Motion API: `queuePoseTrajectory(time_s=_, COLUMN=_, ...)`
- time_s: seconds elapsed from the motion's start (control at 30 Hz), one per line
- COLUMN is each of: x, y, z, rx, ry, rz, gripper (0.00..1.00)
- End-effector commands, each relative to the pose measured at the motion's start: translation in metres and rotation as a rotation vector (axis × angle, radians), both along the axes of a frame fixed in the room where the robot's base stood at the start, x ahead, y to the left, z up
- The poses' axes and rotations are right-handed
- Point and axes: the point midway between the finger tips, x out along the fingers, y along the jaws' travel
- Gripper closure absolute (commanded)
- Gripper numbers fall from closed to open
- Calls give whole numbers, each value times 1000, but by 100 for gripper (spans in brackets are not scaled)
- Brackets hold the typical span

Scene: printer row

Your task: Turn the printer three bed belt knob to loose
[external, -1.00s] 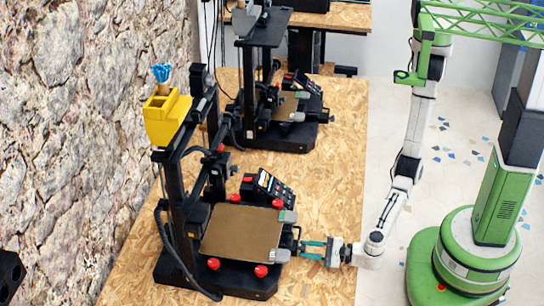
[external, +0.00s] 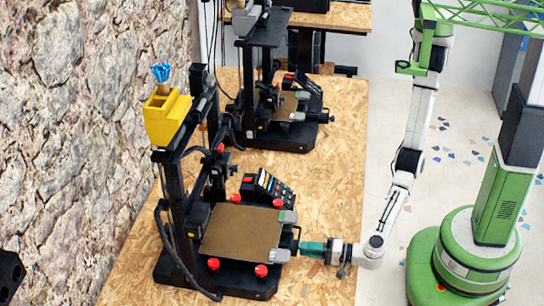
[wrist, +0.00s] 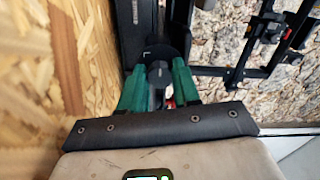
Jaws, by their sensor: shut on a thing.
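The nearest black printer (external: 215,285) stands on the wooden bench with its brown bed (external: 240,236) facing up. My gripper (external: 304,248) reaches in from the right to the bed's right end. In the wrist view my green fingers (wrist: 158,80) are shut on the round dark bed belt knob (wrist: 158,71), one finger on each side. A small pale mark (wrist: 147,53) shows on the dark part just above the knob. In the external view the fingers mostly hide the knob, and its setting cannot be read.
Red knobs (external: 261,271) sit at the bed corners. A second printer (external: 280,135) stands farther back. The bench's right strip (external: 340,190) is clear.

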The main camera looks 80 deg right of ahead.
Motion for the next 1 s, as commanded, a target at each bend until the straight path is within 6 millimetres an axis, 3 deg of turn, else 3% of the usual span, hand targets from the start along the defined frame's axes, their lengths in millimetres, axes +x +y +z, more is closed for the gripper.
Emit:
queuePoseTrajectory(time_s=0.5, x=-1, y=1, z=-1, rx=-355, ry=3, rz=4, gripper=99)
queuePoseTrajectory(time_s=1.0, x=-1, y=1, z=-2, rx=-430, ry=2, rz=6, gripper=99)
